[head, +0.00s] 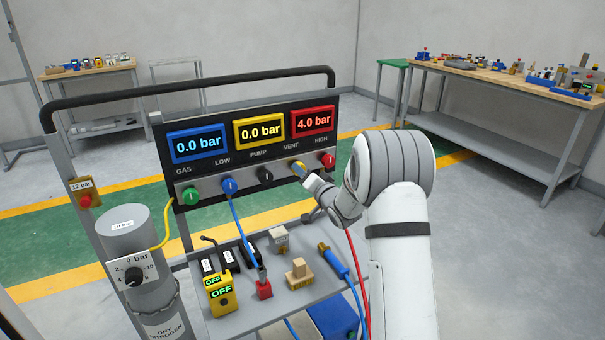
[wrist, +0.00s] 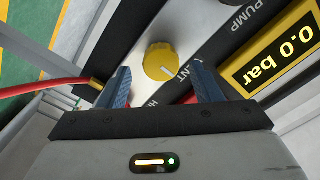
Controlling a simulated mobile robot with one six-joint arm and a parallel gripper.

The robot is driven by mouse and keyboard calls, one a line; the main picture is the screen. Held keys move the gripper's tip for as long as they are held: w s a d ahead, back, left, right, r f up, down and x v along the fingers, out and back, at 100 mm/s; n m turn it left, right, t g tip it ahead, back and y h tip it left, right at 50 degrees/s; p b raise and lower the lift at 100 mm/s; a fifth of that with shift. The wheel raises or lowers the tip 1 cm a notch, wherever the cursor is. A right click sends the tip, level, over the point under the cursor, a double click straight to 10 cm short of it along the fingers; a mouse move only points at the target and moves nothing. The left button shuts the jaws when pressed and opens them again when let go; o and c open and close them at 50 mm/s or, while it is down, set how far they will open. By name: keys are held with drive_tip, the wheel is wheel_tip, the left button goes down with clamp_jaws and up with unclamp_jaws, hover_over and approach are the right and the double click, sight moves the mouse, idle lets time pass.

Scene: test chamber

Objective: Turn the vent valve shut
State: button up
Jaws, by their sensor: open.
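The vent valve is a yellow ridged knob (wrist: 160,61) with a pale pointer line, on the light strip of the panel by the label VENT. My gripper (wrist: 160,86) is open in the wrist view, with one blue finger to each side and below the knob in the picture. Nothing is between the fingers. The knob looks apart from both fingers; the exact gap in depth cannot be told.
A red hose (wrist: 45,88) runs in beside the left finger in the wrist view. Close by on the panel are a black knob (head: 265,175) and a red knob (head: 328,160). The red display (head: 312,121) reads 4.0 bar; the yellow display (head: 260,131) reads 0.0 bar.

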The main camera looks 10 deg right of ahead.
drive_tip(key=v, duration=0.5)
drive_tip(key=shift+s+d, duration=0.1)
drive_tip(key=shift+s, duration=0.1)
drive_tip(key=s+d+r+n+g+h+p, duration=0.15)
drive_tip(key=s+r+g+h+p, duration=0.4)
drive_tip(key=s, duration=0.65)
drive_tip(key=s+a+r+n+g, duration=0.1)
drive_tip(key=s+g, duration=0.3)
drive_tip(key=s, duration=1.1)
drive_tip(key=s+a+r+n+g+p, duration=0.1)
drive_tip(key=s+g, duration=0.4)
drive_tip(key=s, duration=1)
drive_tip(key=shift+a+r+n+p, duration=0.3)
drive_tip(key=shift+a+r+n, duration=0.25)
drive_tip(key=shift+a+n, duration=0.5)
